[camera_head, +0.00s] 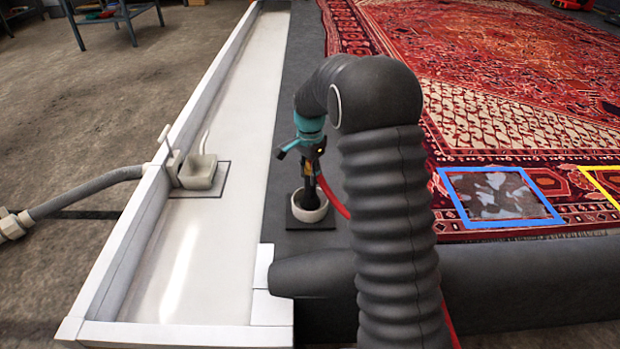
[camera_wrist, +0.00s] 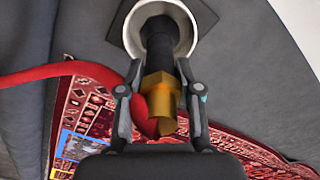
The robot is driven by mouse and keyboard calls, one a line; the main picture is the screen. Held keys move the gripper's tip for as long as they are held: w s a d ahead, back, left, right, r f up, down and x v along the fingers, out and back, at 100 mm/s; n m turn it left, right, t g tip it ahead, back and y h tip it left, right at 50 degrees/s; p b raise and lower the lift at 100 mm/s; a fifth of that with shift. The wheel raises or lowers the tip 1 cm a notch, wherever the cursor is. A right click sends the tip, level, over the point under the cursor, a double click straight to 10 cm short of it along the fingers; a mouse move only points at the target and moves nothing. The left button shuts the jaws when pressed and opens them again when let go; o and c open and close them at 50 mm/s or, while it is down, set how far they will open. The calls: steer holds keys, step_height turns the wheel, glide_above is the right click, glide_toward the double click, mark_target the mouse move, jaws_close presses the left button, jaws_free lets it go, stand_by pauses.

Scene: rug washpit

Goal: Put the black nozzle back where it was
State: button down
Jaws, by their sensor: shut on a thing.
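The black nozzle (camera_head: 310,190) hangs roughly upright, its lower end at the mouth of a round white cup (camera_head: 297,211) on a dark square plate. In the wrist view the nozzle (camera_wrist: 160,45) has a brass hex collar, and its black end overlaps the opening of the cup (camera_wrist: 133,42). I cannot tell how deep it reaches or whether it touches the cup. My gripper (camera_head: 312,160) is shut on the nozzle; in the wrist view my gripper (camera_wrist: 160,92) has one finger on each side of the brass collar. A red hose (camera_wrist: 45,72) runs off from the nozzle.
A red patterned rug (camera_head: 500,75) lies to the right, with a blue frame (camera_head: 500,226) and a yellow frame (camera_head: 586,172) on it.

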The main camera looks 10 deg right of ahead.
steer(key=shift+f, duration=0.75)
steer(key=c, duration=0.8)
jaws_free()
steer(key=shift+f, duration=0.1)
